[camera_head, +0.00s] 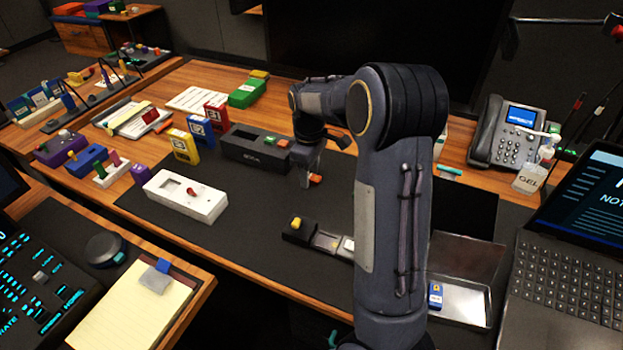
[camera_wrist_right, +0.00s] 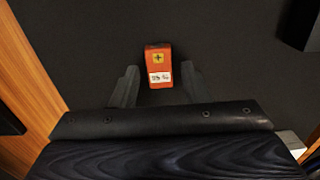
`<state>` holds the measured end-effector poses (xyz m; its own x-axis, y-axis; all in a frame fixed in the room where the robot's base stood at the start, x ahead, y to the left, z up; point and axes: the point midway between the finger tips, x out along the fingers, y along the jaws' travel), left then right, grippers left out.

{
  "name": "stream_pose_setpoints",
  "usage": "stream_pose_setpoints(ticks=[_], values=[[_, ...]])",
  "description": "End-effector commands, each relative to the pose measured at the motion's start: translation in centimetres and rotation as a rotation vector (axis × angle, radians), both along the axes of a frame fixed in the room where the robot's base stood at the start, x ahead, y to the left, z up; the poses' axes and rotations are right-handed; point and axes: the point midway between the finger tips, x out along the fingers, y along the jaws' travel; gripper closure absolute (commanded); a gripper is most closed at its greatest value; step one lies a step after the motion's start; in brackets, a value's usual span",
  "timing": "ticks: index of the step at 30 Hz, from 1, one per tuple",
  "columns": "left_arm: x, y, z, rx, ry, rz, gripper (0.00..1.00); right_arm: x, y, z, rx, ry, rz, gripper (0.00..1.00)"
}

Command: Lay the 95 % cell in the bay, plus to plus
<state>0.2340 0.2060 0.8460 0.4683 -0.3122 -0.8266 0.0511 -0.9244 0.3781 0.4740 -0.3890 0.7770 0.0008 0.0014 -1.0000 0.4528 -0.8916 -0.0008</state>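An orange cell (camera_wrist_right: 157,66) with a plus on a yellow patch and a white label lies on the dark mat in the right wrist view. The label's figure is too blurred to read surely. My right gripper (camera_wrist_right: 160,84) is open, its fingers on either side of the cell's near end with gaps showing. In the head view the cell (camera_head: 316,179) is beside the fingers of my right gripper (camera_head: 308,172). My left gripper is out of view.
A black box (camera_head: 240,153) with green and orange pieces stands behind the white unit. A black holder (camera_head: 297,232) with a yellow piece is nearer me. A metal tray (camera_head: 462,302) holds a blue piece. The mat between the white unit and my right gripper is clear.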

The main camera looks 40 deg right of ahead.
Motion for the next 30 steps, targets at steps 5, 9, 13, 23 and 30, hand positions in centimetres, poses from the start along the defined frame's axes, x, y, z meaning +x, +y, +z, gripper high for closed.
stream_pose_setpoints(ticks=[5, 9, 13, 23, 30], values=[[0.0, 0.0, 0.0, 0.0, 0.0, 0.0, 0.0, 0.0, 0.0, 0.0, 0.0, 0.0, 0.0, 0.82], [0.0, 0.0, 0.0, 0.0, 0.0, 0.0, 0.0, 0.0, 0.0, 0.0, 0.0, -0.001, 0.0, 0.99], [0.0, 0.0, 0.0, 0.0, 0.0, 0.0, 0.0, 0.0, 0.0, 0.1, 0.0, -0.001, 0.0, 0.99], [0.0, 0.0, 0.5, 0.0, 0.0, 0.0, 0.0, 0.1, 0.0, 1.8, -0.001, -0.003, 0.001, 0.99], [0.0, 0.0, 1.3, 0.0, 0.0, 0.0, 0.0, -1.7, 1.2, 6.0, 0.0, -0.005, 0.003, 0.99]])
